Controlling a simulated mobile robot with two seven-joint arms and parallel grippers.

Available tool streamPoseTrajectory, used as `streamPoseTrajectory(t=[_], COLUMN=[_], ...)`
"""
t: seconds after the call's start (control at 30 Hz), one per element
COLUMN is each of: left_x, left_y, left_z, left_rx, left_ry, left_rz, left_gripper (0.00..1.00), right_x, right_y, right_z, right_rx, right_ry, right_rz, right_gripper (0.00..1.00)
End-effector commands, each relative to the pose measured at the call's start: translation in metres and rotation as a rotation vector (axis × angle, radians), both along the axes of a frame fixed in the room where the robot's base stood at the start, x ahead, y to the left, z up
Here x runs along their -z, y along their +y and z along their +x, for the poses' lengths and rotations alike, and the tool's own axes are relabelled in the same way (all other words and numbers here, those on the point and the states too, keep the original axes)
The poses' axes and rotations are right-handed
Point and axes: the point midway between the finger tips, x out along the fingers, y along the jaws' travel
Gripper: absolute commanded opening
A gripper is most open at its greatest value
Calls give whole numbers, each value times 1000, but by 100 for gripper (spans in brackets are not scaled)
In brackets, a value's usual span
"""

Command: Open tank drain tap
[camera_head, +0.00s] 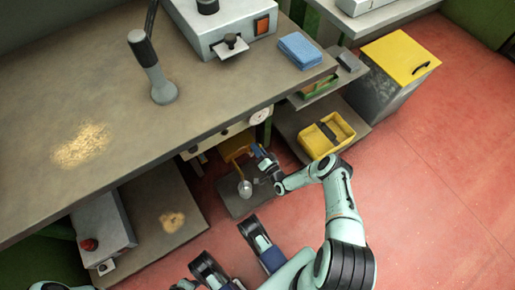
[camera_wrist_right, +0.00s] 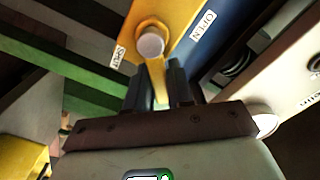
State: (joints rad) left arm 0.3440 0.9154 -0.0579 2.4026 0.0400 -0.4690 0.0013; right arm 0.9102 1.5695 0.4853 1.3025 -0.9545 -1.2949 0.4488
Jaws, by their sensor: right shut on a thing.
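The drain tap's yellow lever (camera_wrist_right: 160,92) hangs from a round pale knob (camera_wrist_right: 151,43) in the right wrist view. A yellow plate (camera_wrist_right: 178,14) lies behind the knob, with an OPEN label (camera_wrist_right: 202,25) on the right and a SHUT label (camera_wrist_right: 118,57) on the left. My right gripper (camera_wrist_right: 166,84) is shut on the lever, one dark finger on each side. In the head view my right gripper (camera_head: 256,152) is beside the yellow tap parts (camera_head: 236,150) under the bench front; the lever's end is hidden.
A pale rounded vessel (camera_head: 245,188) stands below the tap on a low grey platform (camera_head: 236,206). A yellow bin (camera_head: 343,128) is right of the gripper, before a yellow-lidded box (camera_head: 401,57). Bench front (camera_head: 200,138) overhangs; red floor is clear at right.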

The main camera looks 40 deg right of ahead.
Motion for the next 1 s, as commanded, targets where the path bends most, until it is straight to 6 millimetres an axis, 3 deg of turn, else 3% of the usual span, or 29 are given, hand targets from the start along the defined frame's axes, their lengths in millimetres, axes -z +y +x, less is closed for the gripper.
streamPoseTrajectory(t=[0.03,0.07,0.1,0.4,0.53,1.0], left_x=[0,0,0,0,-5,-46], left_y=[0,0,0,0,-1,-8], left_z=[0,0,0,0,6,56], left_rx=[0,0,0,0,1,13], left_ry=[0,0,0,0,-19,-189], left_rz=[0,0,0,0,2,11], left_gripper=[43,43,43,43,43,43], right_x=[0,0,0,0,0,-1], right_y=[0,0,0,0,1,12], right_z=[-1,-1,-1,-1,-12,-108], right_rx=[1,1,1,1,0,2], right_ry=[0,0,0,1,3,2], right_rz=[1,1,1,1,2,2], right_gripper=[0,32,43,43,43,43])
